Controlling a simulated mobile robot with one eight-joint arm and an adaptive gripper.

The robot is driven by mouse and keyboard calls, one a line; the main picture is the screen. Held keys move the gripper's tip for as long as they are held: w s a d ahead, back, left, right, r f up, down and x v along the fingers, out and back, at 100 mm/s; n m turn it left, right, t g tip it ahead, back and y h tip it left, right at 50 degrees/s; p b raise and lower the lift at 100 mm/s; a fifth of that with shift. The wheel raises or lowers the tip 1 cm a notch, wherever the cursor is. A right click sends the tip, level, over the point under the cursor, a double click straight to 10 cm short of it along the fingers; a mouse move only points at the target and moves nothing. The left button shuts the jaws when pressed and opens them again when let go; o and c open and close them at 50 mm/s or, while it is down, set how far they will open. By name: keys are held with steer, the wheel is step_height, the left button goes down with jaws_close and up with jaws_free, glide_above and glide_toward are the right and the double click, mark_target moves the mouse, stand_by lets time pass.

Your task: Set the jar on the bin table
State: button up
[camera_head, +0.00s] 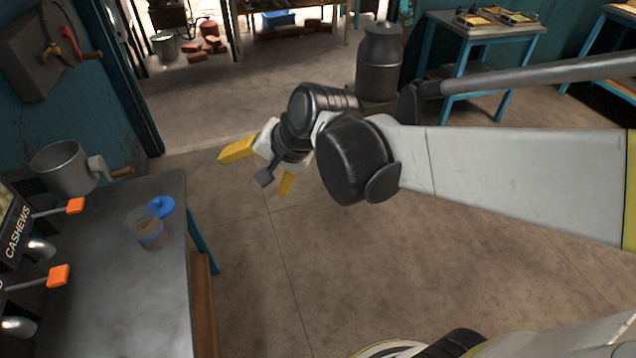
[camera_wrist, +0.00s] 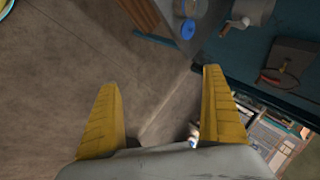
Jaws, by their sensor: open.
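A clear jar (camera_head: 149,231) with brownish contents stands on the grey bin table (camera_head: 120,300) at the left of the head view. A blue lid (camera_head: 161,207) shows just behind it, and I cannot tell if it touches the jar. My gripper (camera_head: 262,168) is open and empty, with its yellow fingers spread over the floor, to the right of the table and apart from the jar. In the wrist view the fingers (camera_wrist: 160,105) show wide apart with floor between them. The table corner (camera_wrist: 186,44) and the blue lid (camera_wrist: 188,28) show at the top there.
Orange-handled dispensers (camera_head: 58,276), one labelled cashews, line the table's left side. A metal pot (camera_head: 65,168) is at the table's far end. A milk can (camera_head: 379,62) and a blue-framed table (camera_head: 480,35) stand further back. The middle floor is clear.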

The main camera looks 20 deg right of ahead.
steer(key=s+d+n+h, duration=0.4)
steer(key=s+d+n, duration=0.3)
steer(key=s+d, duration=0.3)
steer(key=s, duration=0.3)
steer(key=shift+t, duration=0.4)
